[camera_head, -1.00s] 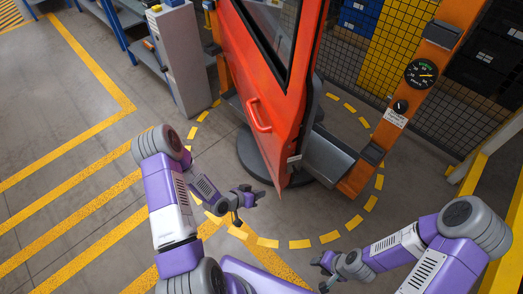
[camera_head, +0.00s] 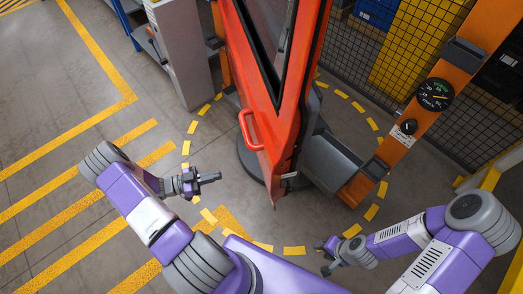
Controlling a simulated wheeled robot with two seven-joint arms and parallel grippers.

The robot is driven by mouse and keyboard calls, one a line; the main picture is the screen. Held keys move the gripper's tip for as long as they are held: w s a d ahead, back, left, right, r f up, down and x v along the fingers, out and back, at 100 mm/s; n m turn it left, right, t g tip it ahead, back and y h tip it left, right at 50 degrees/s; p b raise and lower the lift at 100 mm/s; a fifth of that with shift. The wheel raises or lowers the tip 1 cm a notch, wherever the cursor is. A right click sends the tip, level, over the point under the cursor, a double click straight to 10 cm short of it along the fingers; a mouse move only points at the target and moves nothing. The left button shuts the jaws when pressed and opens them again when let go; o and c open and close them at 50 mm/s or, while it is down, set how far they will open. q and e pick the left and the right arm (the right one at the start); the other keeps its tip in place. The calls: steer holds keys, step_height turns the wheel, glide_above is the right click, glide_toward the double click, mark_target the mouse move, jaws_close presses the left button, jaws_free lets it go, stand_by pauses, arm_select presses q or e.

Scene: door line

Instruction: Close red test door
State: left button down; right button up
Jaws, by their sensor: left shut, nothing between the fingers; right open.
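The red test door (camera_head: 268,100) stands ajar in the middle of the head view, its edge turned toward me. Its red handle (camera_head: 248,130) is on the left face. My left gripper (camera_head: 216,177) is shut and empty, to the left of and below the handle, apart from the door. My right gripper (camera_head: 322,257) is open and empty at the bottom, below and to the right of the door's lower corner.
An orange post (camera_head: 440,100) with a dial gauge (camera_head: 434,94) stands right of the door. A grey cabinet (camera_head: 182,55) stands left. A dashed yellow circle (camera_head: 293,250) marks the floor around the door. Floor at left is clear.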

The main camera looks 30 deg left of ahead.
arm_select(q)
steer(key=x, duration=1.4)
steer(key=shift+b, duration=0.35)
arm_select(e)
steer(key=shift+f, duration=0.3)
